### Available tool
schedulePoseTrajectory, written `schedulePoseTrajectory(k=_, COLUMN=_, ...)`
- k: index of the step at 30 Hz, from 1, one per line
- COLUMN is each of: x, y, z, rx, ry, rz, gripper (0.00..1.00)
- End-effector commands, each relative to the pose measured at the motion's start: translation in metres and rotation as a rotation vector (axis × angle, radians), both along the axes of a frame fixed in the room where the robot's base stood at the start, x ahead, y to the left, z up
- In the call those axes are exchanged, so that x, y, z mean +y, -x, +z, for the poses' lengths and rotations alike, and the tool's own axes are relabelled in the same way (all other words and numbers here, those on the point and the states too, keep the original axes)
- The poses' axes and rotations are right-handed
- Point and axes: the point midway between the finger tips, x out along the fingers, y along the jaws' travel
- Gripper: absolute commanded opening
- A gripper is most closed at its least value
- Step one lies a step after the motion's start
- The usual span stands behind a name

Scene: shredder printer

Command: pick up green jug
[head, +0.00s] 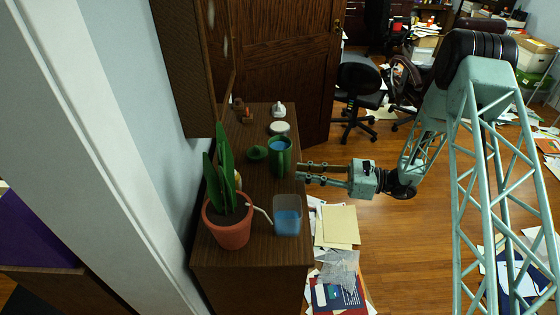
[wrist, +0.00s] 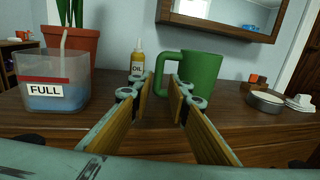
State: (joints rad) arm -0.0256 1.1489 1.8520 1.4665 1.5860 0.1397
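The green jug (head: 279,158) stands upright on the wooden cabinet top, with blue inside it in the head view. In the wrist view the jug (wrist: 203,73) is just ahead and right of centre, and its handle (wrist: 160,72) points left. My gripper (head: 299,172) is at the cabinet's right edge, beside the jug. In the wrist view its fingers (wrist: 162,82) are apart with a gap between them, and the handle shows through that gap. The right finger covers a lower part of the jug. I cannot tell whether a finger touches it.
A clear container (head: 287,216) labelled FULL and a potted plant (head: 230,230) stand left in the wrist view. An oil bottle (wrist: 137,66) is behind the fingers.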

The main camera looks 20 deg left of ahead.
Motion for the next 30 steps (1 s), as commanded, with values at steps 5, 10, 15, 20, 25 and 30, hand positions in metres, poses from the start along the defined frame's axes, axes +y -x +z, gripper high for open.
schedulePoseTrajectory(k=5, x=0.02, y=0.003, z=0.0, rx=0.0, ry=0.0, rz=0.001, gripper=0.17)
schedulePoseTrajectory(k=10, x=0.029, y=0.004, z=0.0, rx=0.0, ry=0.0, rz=0.001, gripper=0.17)
schedulePoseTrajectory(k=15, x=0.031, y=0.005, z=0.0, rx=0.0, ry=0.0, rz=0.001, gripper=0.17)
schedulePoseTrajectory(k=20, x=0.031, y=0.004, z=0.0, rx=0.0, ry=0.0, rz=0.0, gripper=0.17)
schedulePoseTrajectory(k=25, x=0.033, y=0.005, z=0.0, rx=0.0, ry=0.0, rz=0.001, gripper=0.17)
schedulePoseTrajectory(k=30, x=0.043, y=0.007, z=-0.001, rx=0.0, ry=0.0, rz=0.001, gripper=0.17)
